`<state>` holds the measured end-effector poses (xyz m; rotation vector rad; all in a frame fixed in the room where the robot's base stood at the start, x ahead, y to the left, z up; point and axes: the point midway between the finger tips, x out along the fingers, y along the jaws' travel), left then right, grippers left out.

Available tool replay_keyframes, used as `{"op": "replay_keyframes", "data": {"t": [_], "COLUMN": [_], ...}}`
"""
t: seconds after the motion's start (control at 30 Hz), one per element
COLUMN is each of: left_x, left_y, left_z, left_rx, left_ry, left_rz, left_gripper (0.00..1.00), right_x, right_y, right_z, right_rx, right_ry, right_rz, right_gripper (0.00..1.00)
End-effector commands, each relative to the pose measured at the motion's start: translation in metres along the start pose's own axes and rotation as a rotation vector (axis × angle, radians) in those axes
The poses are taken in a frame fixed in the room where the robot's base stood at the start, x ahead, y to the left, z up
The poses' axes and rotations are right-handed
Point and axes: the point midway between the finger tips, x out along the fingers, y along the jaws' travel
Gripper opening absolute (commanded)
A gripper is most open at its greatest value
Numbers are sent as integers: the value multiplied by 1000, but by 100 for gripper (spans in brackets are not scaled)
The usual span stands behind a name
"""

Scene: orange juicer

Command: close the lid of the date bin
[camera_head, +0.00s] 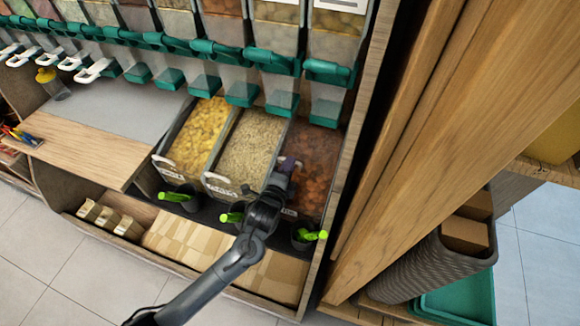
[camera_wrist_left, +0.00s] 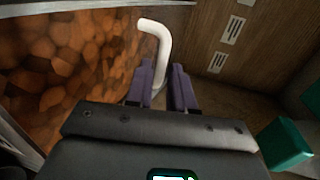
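The date bin (camera_head: 318,150), filled with orange-brown dates, is the rightmost of three low bins in the head view. Its dates (camera_wrist_left: 50,60) fill the left of the left wrist view. A white bent handle (camera_wrist_left: 155,40) stands up beside them. My left gripper (camera_head: 288,163) is at the front of this bin. The clear lid's edges and angle are hard to make out; my gripper and arm hide part of the bin's front. My right gripper is not in view.
A yellow-filled bin (camera_head: 200,130) and a grain bin (camera_head: 250,145) stand left of the date bin. Teal-spouted dispensers (camera_head: 330,72) hang above. Dark cups with green scoops (camera_head: 310,236) sit in front. A wooden post (camera_head: 410,140) rises to the right.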

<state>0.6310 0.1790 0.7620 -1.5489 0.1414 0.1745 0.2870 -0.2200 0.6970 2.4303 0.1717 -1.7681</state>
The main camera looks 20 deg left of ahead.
Motion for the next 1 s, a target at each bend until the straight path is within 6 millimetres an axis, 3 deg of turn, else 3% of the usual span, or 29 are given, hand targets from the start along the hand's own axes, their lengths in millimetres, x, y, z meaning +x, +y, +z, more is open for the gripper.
{"op": "replay_keyframes", "data": {"t": [0.2,0.5,0.67,1.0], "left_x": [13,14,14,13], "left_y": [0,0,0,0], "left_z": [0,0,0,-1], "left_rx": [1,0,0,1], "left_ry": [0,0,0,2], "left_rz": [0,1,1,1], "left_gripper": [22,22,0,0], "right_x": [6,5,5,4], "right_y": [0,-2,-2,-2], "right_z": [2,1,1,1], "right_rx": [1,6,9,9], "right_ry": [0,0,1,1], "right_rz": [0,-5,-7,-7], "right_gripper": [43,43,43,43]}}
